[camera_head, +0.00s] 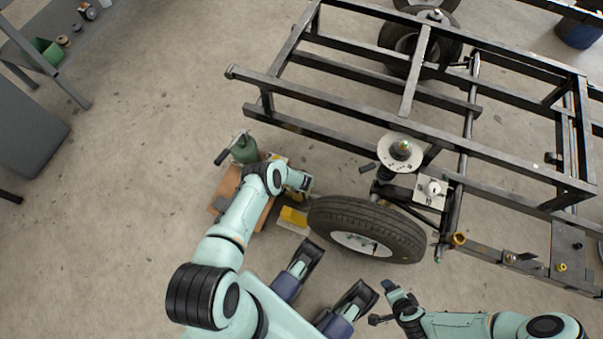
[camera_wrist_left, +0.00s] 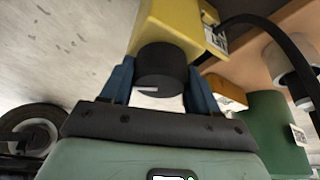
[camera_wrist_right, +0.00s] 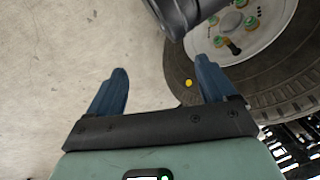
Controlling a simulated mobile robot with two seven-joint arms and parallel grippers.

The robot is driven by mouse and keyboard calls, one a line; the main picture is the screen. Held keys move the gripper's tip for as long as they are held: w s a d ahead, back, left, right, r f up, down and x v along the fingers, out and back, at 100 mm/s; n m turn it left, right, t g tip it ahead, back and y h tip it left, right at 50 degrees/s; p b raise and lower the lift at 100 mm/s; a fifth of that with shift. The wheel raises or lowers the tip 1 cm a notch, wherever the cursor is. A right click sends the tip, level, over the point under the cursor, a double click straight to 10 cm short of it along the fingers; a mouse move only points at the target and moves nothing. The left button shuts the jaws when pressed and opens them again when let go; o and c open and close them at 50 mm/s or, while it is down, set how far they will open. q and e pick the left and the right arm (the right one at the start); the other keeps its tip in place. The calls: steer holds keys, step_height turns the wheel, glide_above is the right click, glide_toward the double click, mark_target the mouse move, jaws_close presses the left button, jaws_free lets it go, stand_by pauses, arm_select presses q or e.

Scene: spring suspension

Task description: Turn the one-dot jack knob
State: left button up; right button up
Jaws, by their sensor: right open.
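My left gripper (camera_head: 303,184) is low beside the tyre in the head view. In the left wrist view its blue fingers (camera_wrist_left: 160,88) lie against both sides of a black round knob (camera_wrist_left: 162,68) with a white mark. The knob sits on a yellow body (camera_wrist_left: 172,24). I see no clear dot on the knob, so I cannot tell which jack it is. The head view shows a yellow block (camera_head: 293,216) next to the tyre. My right gripper (camera_head: 394,292) is open and empty near the wheel; its fingers (camera_wrist_right: 162,88) show in the right wrist view.
A grey bench (camera_head: 62,60) is at upper left.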

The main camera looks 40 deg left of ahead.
arm_select(q)
steer(key=shift+f+m+h+b, duration=0.1)
steer(key=shift+m+h+b, duration=0.35)
steer(key=shift+m, duration=0.55)
steer(key=shift+s+m+t+h, duration=0.1)
steer(key=shift+m+t+h, duration=0.45)
steer(key=shift+m, duration=1.35)
arm_select(e)
steer(key=shift+s+d+f+g, duration=0.2)
steer(key=shift+s+f+g, duration=0.3)
steer(key=shift+s+f, duration=0.85)
arm_select(q)
steer(key=o, duration=1)
arm_select(e)
steer(key=shift+r, duration=0.1)
